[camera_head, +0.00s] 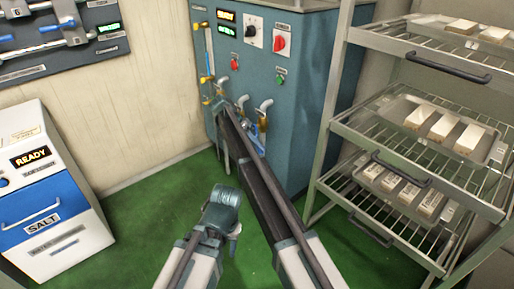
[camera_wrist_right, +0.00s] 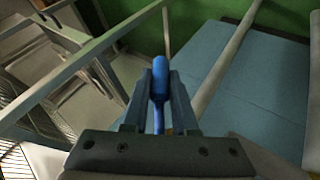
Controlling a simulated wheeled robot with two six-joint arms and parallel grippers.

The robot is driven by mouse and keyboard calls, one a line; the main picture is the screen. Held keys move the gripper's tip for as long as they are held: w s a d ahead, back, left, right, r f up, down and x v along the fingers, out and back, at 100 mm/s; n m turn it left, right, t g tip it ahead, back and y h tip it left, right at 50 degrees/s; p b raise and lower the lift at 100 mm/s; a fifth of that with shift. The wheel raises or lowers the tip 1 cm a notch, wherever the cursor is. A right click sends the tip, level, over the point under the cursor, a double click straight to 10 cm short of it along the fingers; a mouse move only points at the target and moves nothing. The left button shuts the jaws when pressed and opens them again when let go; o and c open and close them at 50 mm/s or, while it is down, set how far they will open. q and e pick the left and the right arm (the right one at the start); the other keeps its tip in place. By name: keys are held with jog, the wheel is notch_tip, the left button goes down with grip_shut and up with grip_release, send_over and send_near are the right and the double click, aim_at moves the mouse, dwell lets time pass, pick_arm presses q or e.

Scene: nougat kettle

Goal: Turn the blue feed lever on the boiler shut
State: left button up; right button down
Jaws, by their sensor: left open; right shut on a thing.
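The blue feed lever (camera_wrist_right: 160,84) stands between the two fingers of my right gripper (camera_wrist_right: 160,72) in the right wrist view. The fingers are shut on it, and its rounded end sticks up past them. In the head view my right arm reaches up to the front of the blue-grey boiler (camera_head: 290,65) and hides much of the pipework there. A blue part (camera_head: 260,141) shows just right of that arm, low on the boiler front. My left gripper (camera_head: 223,197) is open over the green floor, away from the boiler.
A wire rack (camera_head: 340,125) with trays of pale blocks stands close on the right of the boiler. Brass-coloured taps and bent pipes (camera_head: 265,105) stick out of the boiler front. A salt machine (camera_head: 45,185) stands at left. Green floor (camera_head: 150,200) is clear between.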

jog(key=shift+s+d, duration=0.1)
dwell(0.4)
jog(key=c, duration=0.7)
grip_release()
jog(key=shift+r, duration=0.1)
